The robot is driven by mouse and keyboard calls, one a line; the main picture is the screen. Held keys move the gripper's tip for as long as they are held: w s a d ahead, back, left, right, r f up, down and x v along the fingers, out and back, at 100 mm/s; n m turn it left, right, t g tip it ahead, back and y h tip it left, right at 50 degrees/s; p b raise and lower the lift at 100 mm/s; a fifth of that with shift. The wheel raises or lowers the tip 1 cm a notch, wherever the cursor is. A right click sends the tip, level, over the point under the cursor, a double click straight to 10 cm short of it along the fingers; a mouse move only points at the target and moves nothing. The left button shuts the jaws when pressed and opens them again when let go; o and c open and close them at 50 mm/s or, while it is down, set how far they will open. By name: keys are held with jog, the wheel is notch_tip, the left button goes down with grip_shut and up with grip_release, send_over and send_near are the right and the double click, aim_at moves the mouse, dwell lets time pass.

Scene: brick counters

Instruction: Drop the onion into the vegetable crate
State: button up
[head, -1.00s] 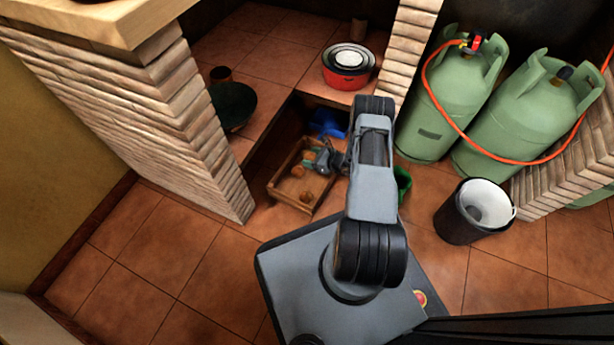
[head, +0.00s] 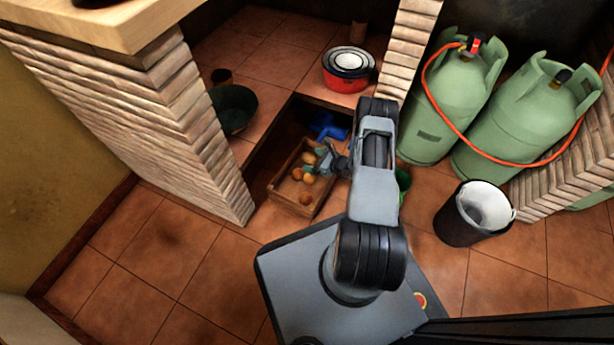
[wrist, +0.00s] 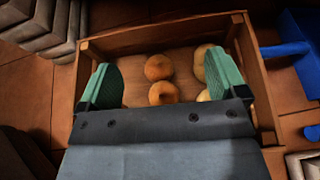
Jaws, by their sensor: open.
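The wooden vegetable crate (head: 289,205) stands on the floor at the opening under the counter. Several round onion-like vegetables lie in it, among them an onion (head: 309,179) near its middle; I cannot tell which is the task's onion. In the wrist view, two brown onions, one far (wrist: 158,67) and one near (wrist: 163,92), show in the gap between my fingers. Paler round vegetables (wrist: 200,62) are partly hidden by the right finger. My gripper (head: 318,160) is over the crate, its green fingers spread wide and empty, also seen in the wrist view (wrist: 165,82).
A blue object (head: 328,126) lies behind the crate. A stone-faced pillar (head: 205,150) stands to the left. Red and white bowls (head: 348,70) sit on the tiled shelf. A black bin (head: 475,212) and green gas bottles (head: 450,105) are on the right.

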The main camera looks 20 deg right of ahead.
jog(key=p+v, duration=0.4)
jog(key=v, duration=0.8)
jog(key=shift+s+d, duration=0.15)
jog(key=shift+d, duration=0.05)
jog(key=shift+r, duration=0.15)
